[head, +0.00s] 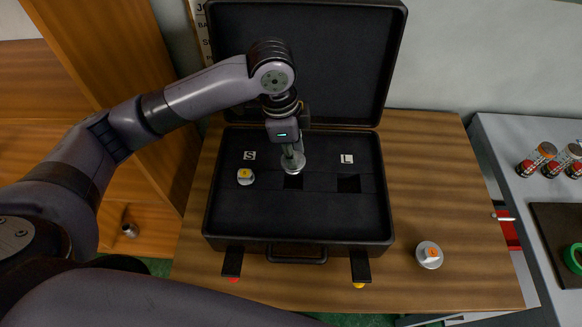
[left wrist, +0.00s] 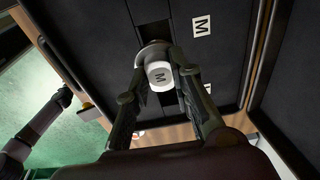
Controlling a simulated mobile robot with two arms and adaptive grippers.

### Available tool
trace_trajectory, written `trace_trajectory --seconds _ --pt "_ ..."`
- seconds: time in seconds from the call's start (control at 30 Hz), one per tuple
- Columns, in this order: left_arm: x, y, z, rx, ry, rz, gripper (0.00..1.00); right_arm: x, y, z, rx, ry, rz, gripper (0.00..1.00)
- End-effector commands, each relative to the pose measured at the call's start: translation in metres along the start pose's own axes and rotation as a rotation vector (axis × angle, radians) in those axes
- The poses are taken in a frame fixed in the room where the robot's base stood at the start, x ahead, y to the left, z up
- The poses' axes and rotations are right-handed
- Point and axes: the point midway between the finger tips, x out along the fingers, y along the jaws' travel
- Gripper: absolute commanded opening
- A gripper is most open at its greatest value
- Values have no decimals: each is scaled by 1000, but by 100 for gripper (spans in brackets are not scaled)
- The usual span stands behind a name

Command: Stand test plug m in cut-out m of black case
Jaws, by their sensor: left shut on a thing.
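The black case (head: 300,222) stands open on the wooden table, with a row of cut-outs in its insert. My left gripper (head: 292,156) points down over the case and is shut on test plug m (head: 292,167). In the left wrist view the plug's white cap (left wrist: 159,75), marked M, sits between the fingertips (left wrist: 162,82). The dark middle cut-out (head: 293,182) shows just in front of the plug's round metal base in the head view, and beside the plug in the wrist view (left wrist: 154,36). The plug's exact height above the insert is unclear. The M card (left wrist: 202,26) lies beside that cut-out.
A plug with a yellow mark (head: 246,176) stands by the S card (head: 249,155). The L cut-out (head: 348,183) is empty. A plug with an orange mark (head: 429,255) stands on the table right of the case. The raised lid (head: 310,60) is close behind my left arm.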

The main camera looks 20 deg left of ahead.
Motion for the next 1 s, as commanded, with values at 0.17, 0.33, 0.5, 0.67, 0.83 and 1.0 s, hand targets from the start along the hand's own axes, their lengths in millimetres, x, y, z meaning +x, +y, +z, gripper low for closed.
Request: trace_trajectory --seconds 0.17,0.33,0.5,0.67,0.83,1.0 --pt "26 1 4 -1 0 1 0 -4 -5 -1 -3 1 -6 40" --pt "41 1 6 -1 0 1 0 -6 -12 -3 -1 3 -15 40" --pt "66 2 9 -2 0 2 0 -10 -15 -4 0 4 -18 40" --pt "74 2 10 0 1 -2 0 -10 -15 -4 0 4 -18 40" --pt "74 2 10 0 1 -2 0 -10 -13 -4 -1 3 -15 40" --pt "78 2 10 0 2 -1 0 -11 -8 -3 -1 3 -10 40"
